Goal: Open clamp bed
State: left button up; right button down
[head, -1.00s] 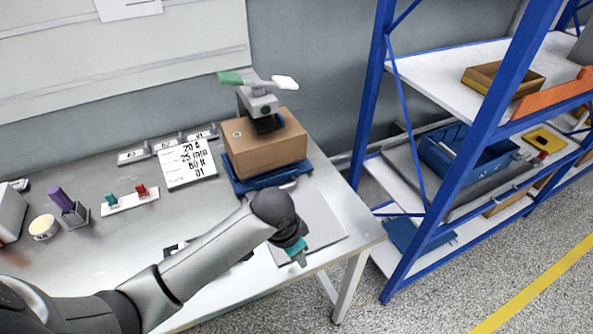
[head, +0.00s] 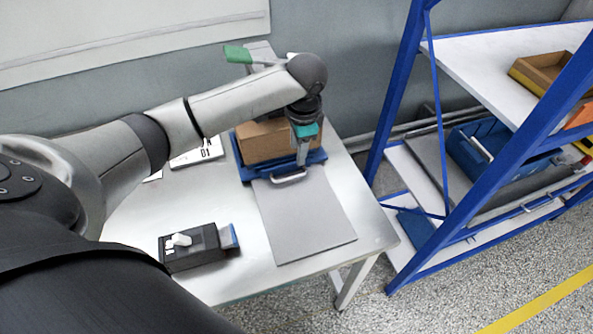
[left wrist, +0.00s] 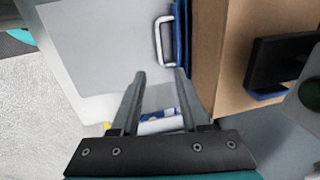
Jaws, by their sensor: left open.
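The clamp bed appears to be the blue base (head: 243,172) at the back of the bench, with a brown cardboard box (head: 262,142) on it. A pale bar handle (head: 290,177) is on its front side. The handle also shows in the left wrist view (left wrist: 159,40), beside the blue edge (left wrist: 178,45). My left gripper (head: 302,160) points down at the front right of the box, close to the handle. In the left wrist view its fingers (left wrist: 158,74) are apart and empty, with the handle beyond the tips. My arm hides part of the clamp. My right gripper is out of view.
A flat grey plate (head: 305,220) lies in front of the blue base. A black breaker-like device (head: 195,250) with a white lever lies at the bench's front left. A green-tipped lever (head: 238,54) stands above the box. A blue shelf rack (head: 408,100) stands right.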

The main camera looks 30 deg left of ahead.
aim_at(295, 175)
pick_arm(q)
jog(key=f+b, duration=0.1)
jog(key=f, duration=0.2)
jog(key=w+a+f, duration=0.1)
jog(key=f, duration=0.3)
jog(key=f+b, duration=0.1)
jog(key=f, duration=0.2)
jog(key=shift+w+a+f+b, duration=0.2)
jog(key=shift+f+b, duration=0.1)
jog(key=shift+f, duration=0.1)
grip_shut()
dwell(0.8)
